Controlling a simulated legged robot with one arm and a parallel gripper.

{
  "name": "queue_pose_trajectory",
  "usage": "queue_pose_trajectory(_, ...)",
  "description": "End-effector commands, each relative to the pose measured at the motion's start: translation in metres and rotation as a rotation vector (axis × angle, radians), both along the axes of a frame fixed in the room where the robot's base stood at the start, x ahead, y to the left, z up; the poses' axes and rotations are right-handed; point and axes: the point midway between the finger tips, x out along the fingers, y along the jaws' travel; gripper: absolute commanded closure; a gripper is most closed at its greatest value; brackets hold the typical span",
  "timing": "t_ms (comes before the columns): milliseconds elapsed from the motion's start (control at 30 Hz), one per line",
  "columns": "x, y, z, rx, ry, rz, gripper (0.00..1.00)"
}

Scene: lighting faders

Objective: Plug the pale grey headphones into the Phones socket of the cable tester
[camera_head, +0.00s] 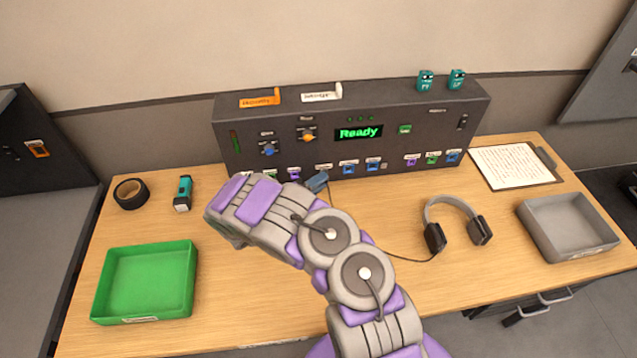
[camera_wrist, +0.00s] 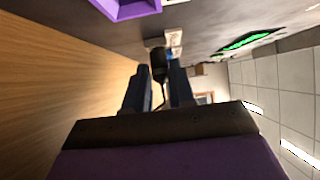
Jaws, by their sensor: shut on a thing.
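The headphones (camera_head: 451,203), with a pale grey band and dark ear cups, lie on the table right of my arm. Their thin cable runs left behind my arm. The cable tester (camera_head: 400,118) is a long dark box at the back, its green display reading "Ready". A row of coloured, labelled sockets runs along its lower front; the labels are too small to read. My gripper (camera_head: 317,182) is close to this row, partly hidden by my arm. In the wrist view my gripper (camera_wrist: 159,76) is shut on a dark plug (camera_wrist: 160,58), close to the panel; contact is unclear.
A green tray (camera_head: 147,283), black tape roll (camera_head: 131,193) and teal torch (camera_head: 183,192) are on the left. A grey tray (camera_head: 570,226) and a clipboard (camera_head: 514,166) are on the right. In the wrist view, a purple socket block (camera_wrist: 128,6) is near the plug.

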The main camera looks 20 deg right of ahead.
Motion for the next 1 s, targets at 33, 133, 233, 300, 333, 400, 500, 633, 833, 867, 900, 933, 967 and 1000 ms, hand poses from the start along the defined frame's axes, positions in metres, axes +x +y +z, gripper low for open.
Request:
queue_pose_trajectory(33, 0.000, 0.000, 0.000, -0.001, 0.000, 0.000, 1.00)
queue_pose_trajectory(133, 0.000, 0.000, 0.000, -0.001, 0.000, 0.000, 0.70)
queue_pose_trajectory(233, 0.000, 0.000, 0.000, -0.001, 0.000, 0.000, 0.61)
queue_pose_trajectory(300, 0.000, 0.000, 0.000, 0.000, 0.000, 0.000, 0.54)
queue_pose_trajectory(333, 0.000, 0.000, 0.000, 0.000, 0.000, 0.000, 0.51)
queue_pose_trajectory(400, 0.000, 0.000, 0.000, 0.000, 0.000, 0.000, 0.46)
queue_pose_trajectory(500, 0.000, 0.000, 0.000, 0.000, 0.000, 0.000, 0.46)
queue_pose_trajectory(633, 0.000, 0.001, 0.000, 0.000, 0.000, 0.000, 0.46)
queue_pose_trajectory(833, -0.005, 0.018, 0.001, 0.001, 0.000, 0.004, 0.46)
queue_pose_trajectory(867, -0.006, 0.023, 0.001, 0.001, 0.001, 0.004, 0.46)
queue_pose_trajectory(900, -0.009, 0.031, 0.002, 0.000, 0.001, 0.005, 0.46)
queue_pose_trajectory(933, -0.010, 0.037, 0.002, 0.000, 0.001, 0.005, 0.46)
queue_pose_trajectory(967, -0.012, 0.043, 0.002, 0.000, 0.000, 0.005, 0.46)
queue_pose_trajectory(1000, -0.015, 0.052, 0.003, -0.001, 0.000, 0.005, 0.46)
